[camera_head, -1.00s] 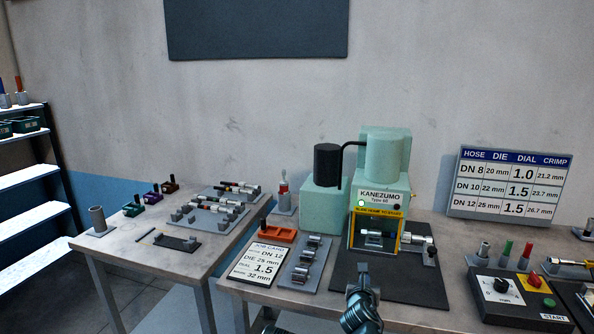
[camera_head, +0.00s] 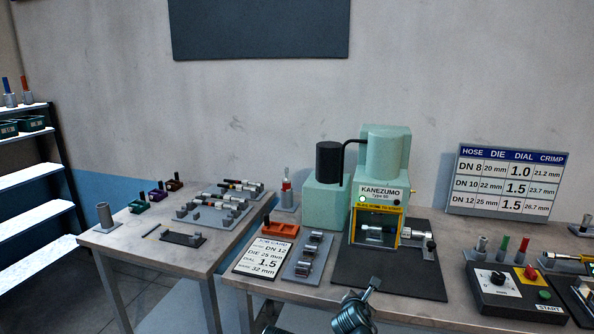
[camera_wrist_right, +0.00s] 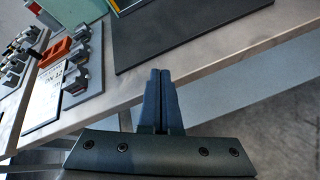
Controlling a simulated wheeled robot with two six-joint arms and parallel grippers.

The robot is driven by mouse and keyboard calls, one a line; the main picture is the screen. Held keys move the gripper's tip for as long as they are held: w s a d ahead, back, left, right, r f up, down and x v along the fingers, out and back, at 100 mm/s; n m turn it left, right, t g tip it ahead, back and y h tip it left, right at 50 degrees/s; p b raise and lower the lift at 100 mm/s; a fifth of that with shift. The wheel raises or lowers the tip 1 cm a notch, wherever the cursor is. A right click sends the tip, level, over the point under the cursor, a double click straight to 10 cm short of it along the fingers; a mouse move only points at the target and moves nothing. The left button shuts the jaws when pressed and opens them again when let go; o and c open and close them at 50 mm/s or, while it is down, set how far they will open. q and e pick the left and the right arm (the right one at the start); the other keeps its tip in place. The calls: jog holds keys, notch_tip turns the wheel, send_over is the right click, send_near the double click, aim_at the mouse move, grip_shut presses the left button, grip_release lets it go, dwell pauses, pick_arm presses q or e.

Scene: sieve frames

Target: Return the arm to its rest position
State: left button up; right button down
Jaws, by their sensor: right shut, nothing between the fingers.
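My right gripper (camera_head: 374,284) is at the front edge of the bench, in front of the crimping machine and its black mat. In the right wrist view its two dark fingers (camera_wrist_right: 161,76) are together with nothing between them. The teal crimping machine (camera_head: 384,180) stands at the back of the bench with a hose fitting (camera_head: 376,232) lying in its yellow-framed opening. My left gripper does not show.
The job card (camera_head: 263,257), an orange tray (camera_head: 282,229) and a die rack (camera_head: 306,258) lie left of the black mat (camera_head: 400,284). A control box (camera_head: 512,300) stands at the right. A second table (camera_head: 150,244) with hose parts is at the left.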

jog(key=s+a+f+m+g+y, duration=0.1)
jog(key=s+a+f+m+g, duration=0.2)
jog(key=s+m, duration=0.4)
jog(key=s+a+f+m+g+y, duration=0.1)
jog(key=s+a+f+m+g, duration=0.3)
jog(key=s+m, duration=0.4)
jog(key=s+a+f+m+g+y, duration=0.1)
jog(key=s+a+f+m+g, duration=0.2)
jog(key=s+m, duration=0.4)
jog(key=shift+s+a+f+g, duration=0.4)
jog(key=shift+s+a+g, duration=0.4)
jog(key=shift+s+a, duration=0.25)
